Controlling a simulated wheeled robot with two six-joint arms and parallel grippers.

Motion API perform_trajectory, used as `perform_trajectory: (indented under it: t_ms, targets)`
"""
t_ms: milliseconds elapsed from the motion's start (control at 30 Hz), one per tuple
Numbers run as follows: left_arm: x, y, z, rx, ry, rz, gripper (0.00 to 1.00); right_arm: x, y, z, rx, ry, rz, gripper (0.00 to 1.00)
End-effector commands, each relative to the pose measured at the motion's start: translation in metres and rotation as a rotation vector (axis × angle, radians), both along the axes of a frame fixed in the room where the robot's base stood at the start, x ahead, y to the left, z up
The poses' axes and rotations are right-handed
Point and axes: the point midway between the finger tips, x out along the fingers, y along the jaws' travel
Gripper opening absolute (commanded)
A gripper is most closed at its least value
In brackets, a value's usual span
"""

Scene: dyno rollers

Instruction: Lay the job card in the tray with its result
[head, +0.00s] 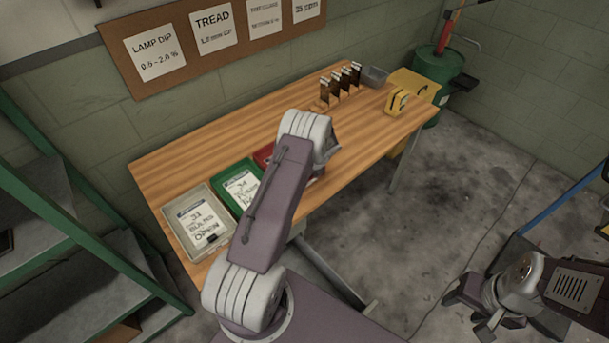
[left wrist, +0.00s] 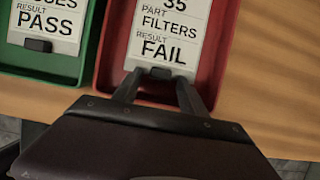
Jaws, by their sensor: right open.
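The red tray (left wrist: 232,20) holds a white job card (left wrist: 178,30) reading "35 PART FILTERS RESULT FAIL", with a dark tab (left wrist: 160,73) at its lower edge. My left gripper (left wrist: 158,82) is open at that edge, one finger on each side of the tab with gaps. In the head view my arm hides this gripper and most of the red tray (head: 263,155). The green tray (head: 233,174) holds a card (head: 240,188) reading PASS in the left wrist view. The grey tray (head: 174,222) holds a card (head: 202,222) that seems to read OPEN. My right gripper (head: 468,318) is open and empty above the floor.
The trays stand along the left part of the wooden bench (head: 215,135). A rack of dark upright pieces (head: 340,82), a small grey bin (head: 374,76) and a yellow device (head: 397,102) stand at its far end. Green shelving (head: 70,235) is at left. The bench middle is clear.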

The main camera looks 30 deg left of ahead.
Motion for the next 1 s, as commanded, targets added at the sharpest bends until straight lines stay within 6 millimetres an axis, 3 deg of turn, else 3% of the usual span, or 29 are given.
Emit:
perform_trajectory:
  t_ms: [167,600,900,1000]
  targets:
    - [0.0,-0.003,0.012,0.0,-0.002,-0.001,0.5,0.0,0.0,0.002,0.0,0.0,0.0,0.5]
    - [-0.01,-0.039,0.101,0.0,-0.003,-0.001,0.5,0.0,0.0,0.005,0.0,0.0,0.0,0.5]
    - [-0.015,-0.047,0.116,-0.008,-0.007,0.018,0.5,0.0,0.0,0.005,0.0,0.0,0.0,0.5]
    - [-0.037,-0.07,0.13,-0.088,-0.077,0.215,0.5,0.0,0.0,0.005,0.0,0.0,0.0,0.5]
